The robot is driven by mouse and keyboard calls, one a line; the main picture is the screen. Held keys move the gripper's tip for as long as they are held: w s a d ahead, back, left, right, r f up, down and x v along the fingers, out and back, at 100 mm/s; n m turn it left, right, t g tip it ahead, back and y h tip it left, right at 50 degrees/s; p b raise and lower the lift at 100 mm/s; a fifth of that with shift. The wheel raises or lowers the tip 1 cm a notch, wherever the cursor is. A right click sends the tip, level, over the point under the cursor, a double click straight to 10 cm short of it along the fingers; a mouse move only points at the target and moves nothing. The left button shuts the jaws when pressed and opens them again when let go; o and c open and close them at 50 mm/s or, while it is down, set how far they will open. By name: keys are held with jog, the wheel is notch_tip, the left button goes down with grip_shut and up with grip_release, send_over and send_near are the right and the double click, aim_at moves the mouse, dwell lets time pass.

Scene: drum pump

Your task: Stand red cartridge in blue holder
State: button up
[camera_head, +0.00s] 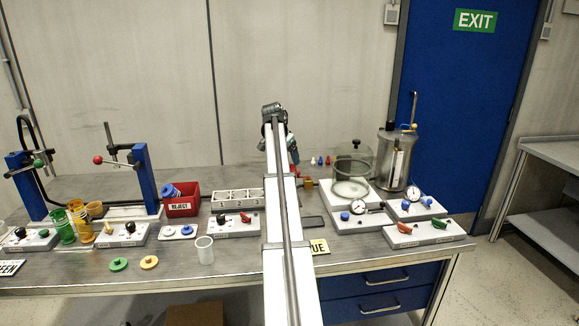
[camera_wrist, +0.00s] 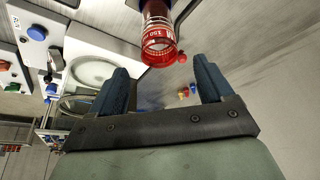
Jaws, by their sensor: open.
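The red cartridge (camera_wrist: 158,35) shows at the top of the wrist view as a clear tube with red bands and white markings. Its upper part is cut off by the picture's edge. My gripper (camera_wrist: 162,68) is open, with its two blue-grey fingers spread wide. The cartridge lies just beyond the fingertips, roughly in line with the gap, and I see no contact. In the head view, a small red piece (camera_head: 294,156) shows beside my wrist, probably the cartridge. I cannot make out the blue holder; my arm hides part of the table.
A glass bell jar (camera_head: 353,162) and steel vessel (camera_head: 396,160) stand at right. A red reject bin (camera_head: 181,206) and grey slotted block (camera_head: 237,199) are left of my arm.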

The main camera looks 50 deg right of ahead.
jog(key=v, duration=0.4)
jog(key=shift+r, duration=0.15)
